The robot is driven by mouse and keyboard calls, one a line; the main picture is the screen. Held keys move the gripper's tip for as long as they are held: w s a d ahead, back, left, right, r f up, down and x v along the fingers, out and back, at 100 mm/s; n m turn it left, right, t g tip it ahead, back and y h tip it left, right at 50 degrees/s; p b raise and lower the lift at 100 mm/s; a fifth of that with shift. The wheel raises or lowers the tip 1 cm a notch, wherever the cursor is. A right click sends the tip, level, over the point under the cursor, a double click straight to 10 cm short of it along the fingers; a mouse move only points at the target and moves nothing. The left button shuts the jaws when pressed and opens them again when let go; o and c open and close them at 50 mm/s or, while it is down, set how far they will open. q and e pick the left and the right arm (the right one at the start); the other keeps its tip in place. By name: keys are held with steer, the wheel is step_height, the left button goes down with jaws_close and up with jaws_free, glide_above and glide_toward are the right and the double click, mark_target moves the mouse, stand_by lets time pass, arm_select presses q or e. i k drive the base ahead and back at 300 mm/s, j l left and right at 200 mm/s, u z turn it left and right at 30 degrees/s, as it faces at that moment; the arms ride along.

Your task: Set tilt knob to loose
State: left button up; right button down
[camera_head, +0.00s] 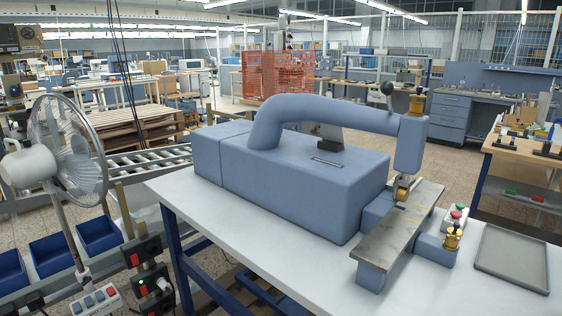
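A blue-grey foil stamping machine (310,165) stands on the white table, with a curved arm reaching right to an upright head (410,145). A brass knob (416,104) sits on top of the head, beside a lever with a dark ball (387,89). A brass roller-like part (402,193) is under the head, above the flat metal plate (405,228). Another brass knob (452,238) stands on the low block right of the plate. No labels are readable, so I cannot tell which is the tilt knob or its setting. Neither gripper is in view.
A red and green button box (456,215) stands behind the right brass knob. A shallow grey tray (513,258) lies at the table's right. The white table (235,243) is bare in front of the machine. A fan (66,147) stands at the left.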

mark_target(57, 183)
steer(key=u, duration=1.35)
